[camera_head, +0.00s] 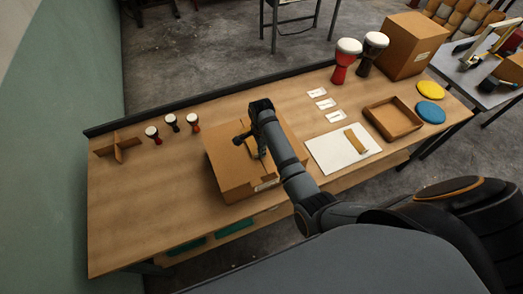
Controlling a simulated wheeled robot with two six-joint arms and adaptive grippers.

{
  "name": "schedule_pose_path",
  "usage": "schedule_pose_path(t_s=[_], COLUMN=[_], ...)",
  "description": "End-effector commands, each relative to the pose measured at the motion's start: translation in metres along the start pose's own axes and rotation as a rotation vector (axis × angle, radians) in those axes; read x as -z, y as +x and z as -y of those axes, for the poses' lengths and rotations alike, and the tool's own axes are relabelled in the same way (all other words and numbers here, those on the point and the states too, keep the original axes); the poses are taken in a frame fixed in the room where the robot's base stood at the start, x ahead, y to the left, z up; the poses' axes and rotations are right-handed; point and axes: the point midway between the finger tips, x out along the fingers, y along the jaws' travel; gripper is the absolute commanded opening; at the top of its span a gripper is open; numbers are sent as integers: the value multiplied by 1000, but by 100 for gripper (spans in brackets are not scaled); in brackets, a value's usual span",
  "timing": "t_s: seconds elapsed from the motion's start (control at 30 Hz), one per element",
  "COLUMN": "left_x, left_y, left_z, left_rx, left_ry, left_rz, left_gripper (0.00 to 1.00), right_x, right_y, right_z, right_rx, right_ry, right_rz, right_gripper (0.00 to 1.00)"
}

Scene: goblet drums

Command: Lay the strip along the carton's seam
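The brown cardboard carton (225,165) stands on the middle of the wooden workbench, with a small white label low on its near side. My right arm reaches over it from the lower right. My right gripper (244,140) is above the carton's top, and the arm hides part of that top. Whether its fingers are open or hold something is too small to tell, and so is its contact with the carton. A short tan strip-like piece (356,141) lies on a white sheet (330,156) right of the carton. My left gripper is not in view.
A shallow brown tray (393,120), yellow disc (430,89) and blue disc (430,112) are at right. Red (345,62) and dark (371,54) goblet drums stand by a large box (410,45). Small drums (172,123) and a cardboard divider (119,147) are left; the left front is bare.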

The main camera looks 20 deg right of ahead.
Motion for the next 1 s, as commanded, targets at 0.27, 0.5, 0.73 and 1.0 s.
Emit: schedule_pose_path(t_s=[0.27, 0.5, 0.73, 1.0], left_x=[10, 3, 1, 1], left_y=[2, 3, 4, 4], left_z=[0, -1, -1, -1], left_rx=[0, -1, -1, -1], left_ry=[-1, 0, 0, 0], left_rz=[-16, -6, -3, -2], left_gripper=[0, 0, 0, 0], right_x=[0, 0, 0, 0], right_y=[4, 8, 11, 12], right_z=[0, 0, 0, 0], right_rx=[0, 0, -1, 0], right_ry=[0, 0, 0, 0], right_rz=[0, 0, 0, 0], right_gripper=[0, 0, 0, 27])
